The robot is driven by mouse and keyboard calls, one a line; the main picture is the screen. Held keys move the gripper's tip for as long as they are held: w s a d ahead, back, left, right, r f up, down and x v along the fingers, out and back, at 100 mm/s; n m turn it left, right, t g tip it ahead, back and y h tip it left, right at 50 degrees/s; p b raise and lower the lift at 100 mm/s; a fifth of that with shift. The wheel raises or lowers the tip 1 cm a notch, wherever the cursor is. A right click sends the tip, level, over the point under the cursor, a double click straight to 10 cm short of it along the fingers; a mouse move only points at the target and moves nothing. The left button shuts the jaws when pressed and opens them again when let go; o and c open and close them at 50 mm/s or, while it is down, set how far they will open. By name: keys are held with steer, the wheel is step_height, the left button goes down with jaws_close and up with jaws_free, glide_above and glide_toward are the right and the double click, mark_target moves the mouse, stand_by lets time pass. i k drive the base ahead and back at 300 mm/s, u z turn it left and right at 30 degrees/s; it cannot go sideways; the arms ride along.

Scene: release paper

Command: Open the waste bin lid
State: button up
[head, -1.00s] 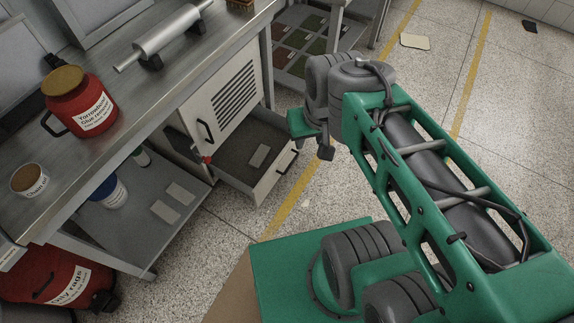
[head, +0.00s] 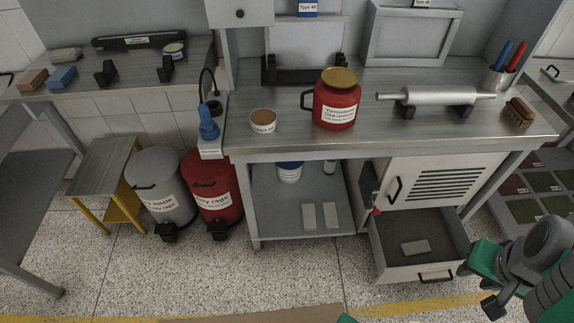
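A grey waste bin (head: 163,190) with a flat round lid stands on the floor at the left. My arm (head: 535,265) shows at the lower right, far from both bins. Small dark parts at its near end may belong to my gripper, but its fingers are not clear.
A yellow-legged stool (head: 105,180) stands just left of the grey bin. The steel bench (head: 370,140) holds a red jar (head: 337,100) and a roller (head: 435,95). An open drawer (head: 420,245) juts out at the right. The floor before the bins is clear.

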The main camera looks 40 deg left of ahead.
mark_target(152, 167)
steer(key=u, duration=2.7)
steer(key=i, duration=1.4)
steer(key=u, duration=0.7)
steer(key=i, duration=0.45)
steer(key=u, duration=0.25)
